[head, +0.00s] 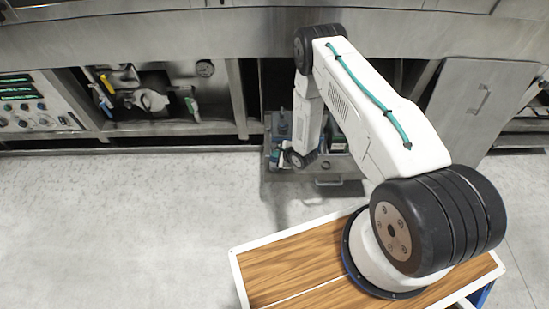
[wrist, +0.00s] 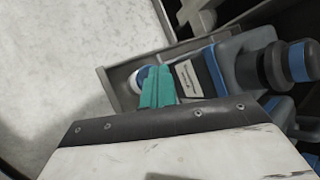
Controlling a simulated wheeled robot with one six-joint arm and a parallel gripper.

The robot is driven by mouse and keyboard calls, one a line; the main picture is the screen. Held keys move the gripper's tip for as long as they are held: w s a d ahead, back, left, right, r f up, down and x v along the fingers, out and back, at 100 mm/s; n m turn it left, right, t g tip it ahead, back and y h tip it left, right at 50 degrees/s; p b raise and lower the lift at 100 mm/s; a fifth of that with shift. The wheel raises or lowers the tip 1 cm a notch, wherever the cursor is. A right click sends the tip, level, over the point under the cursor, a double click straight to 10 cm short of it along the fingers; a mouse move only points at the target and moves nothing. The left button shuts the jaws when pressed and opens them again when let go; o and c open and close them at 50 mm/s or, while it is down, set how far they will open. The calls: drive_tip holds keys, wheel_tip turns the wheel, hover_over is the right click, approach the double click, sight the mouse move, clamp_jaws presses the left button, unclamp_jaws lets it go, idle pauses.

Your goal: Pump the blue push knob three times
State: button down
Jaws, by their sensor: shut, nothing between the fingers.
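A round blue part with a white rim (wrist: 137,80), which looks like the push knob, shows in the wrist view just left of my fingertips. It is partly hidden behind the teal fingers. My gripper (wrist: 158,84) is shut and empty, with its fingers over or against this part; I cannot tell whether they touch. In the head view my gripper (head: 277,158) is small and low beside the pump equipment, and the knob cannot be made out there.
A grey-blue pump body (wrist: 235,65) with a blue-banded dark cylinder (wrist: 299,62) lies right of my fingers. The equipment stands on a metal tray (head: 285,188) under the machine. A valve bay (head: 150,95) is to the left. The floor (head: 130,220) in front is clear.

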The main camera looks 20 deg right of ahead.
drive_tip(key=shift+f, duration=0.25)
drive_tip(key=shift+f, duration=1.25)
idle(1.2)
drive_tip(key=shift+r, duration=1.65)
drive_tip(key=shift+f, duration=0.15)
drive_tip(key=shift+f, duration=0.25)
drive_tip(key=shift+f, duration=1.2)
idle(1.2)
drive_tip(key=shift+r, duration=1.6)
